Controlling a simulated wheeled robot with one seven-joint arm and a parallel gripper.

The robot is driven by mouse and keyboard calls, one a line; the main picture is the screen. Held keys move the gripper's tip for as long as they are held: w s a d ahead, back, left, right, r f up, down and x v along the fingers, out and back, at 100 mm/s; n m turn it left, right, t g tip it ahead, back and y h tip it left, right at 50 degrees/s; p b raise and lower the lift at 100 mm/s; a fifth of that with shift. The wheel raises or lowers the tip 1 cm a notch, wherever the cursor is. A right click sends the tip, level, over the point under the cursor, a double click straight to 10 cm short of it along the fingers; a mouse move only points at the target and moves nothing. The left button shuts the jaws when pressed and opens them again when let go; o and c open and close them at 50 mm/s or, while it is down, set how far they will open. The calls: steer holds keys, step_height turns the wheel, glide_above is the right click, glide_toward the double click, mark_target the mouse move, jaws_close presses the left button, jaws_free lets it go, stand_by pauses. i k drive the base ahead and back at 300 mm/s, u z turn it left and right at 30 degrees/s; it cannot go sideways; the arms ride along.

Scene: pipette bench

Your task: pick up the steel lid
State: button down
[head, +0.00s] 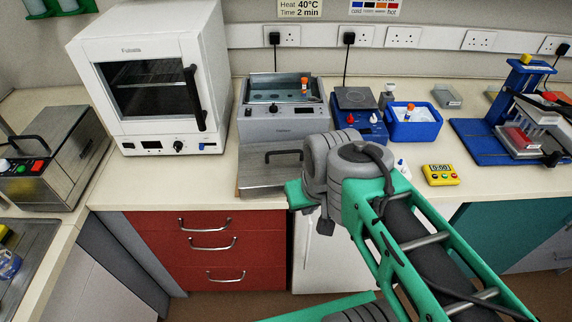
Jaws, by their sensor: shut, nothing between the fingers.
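The steel lid (262,176) is a flat brushed-metal plate with a dark bar handle (284,154). It lies on the bench directly in front of the open water bath (282,124), close to the bench's front edge. My grey arm joint and green link stand to its right and hide its right end. My gripper's fingertips do not show in this view, so I cannot see where they are relative to the lid.
A white oven (150,140) stands left of the lid. A hotplate (355,98), a blue ice tub (414,132) and a yellow timer (440,175) are to the right. An orange-capped tube (304,84) is in the bath. Bare bench lies between oven and lid.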

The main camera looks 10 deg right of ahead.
mark_target(265, 169)
steer(key=k, duration=0.5)
steer(key=u, duration=2.1)
steer(key=i, duration=1.2)
steer(key=z, duration=1.95)
